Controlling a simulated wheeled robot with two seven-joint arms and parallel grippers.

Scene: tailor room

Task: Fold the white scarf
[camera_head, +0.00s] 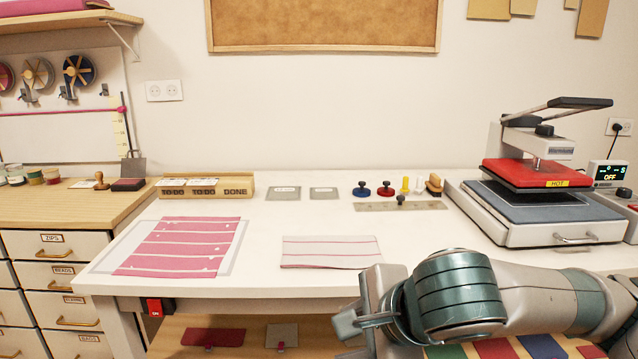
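The white scarf (331,252) has thin pink stripes. It lies flat on the white table as a small rectangle, and its left edge looks layered. A pink cloth with white stripes (185,246) lies flat at the left, on a pale outlined area. My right gripper (362,318) is in front of the table's front edge, below and to the right of the white scarf, apart from it. The angle hides whether its fingers are open or shut. My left gripper is out of view.
A heat press (540,215) stands at the right, with a display reading OFF (606,173). A wooden TO DO/DONE rack (205,187), small plates, stamps and a ruler (400,206) line the back. The table between the two cloths is clear.

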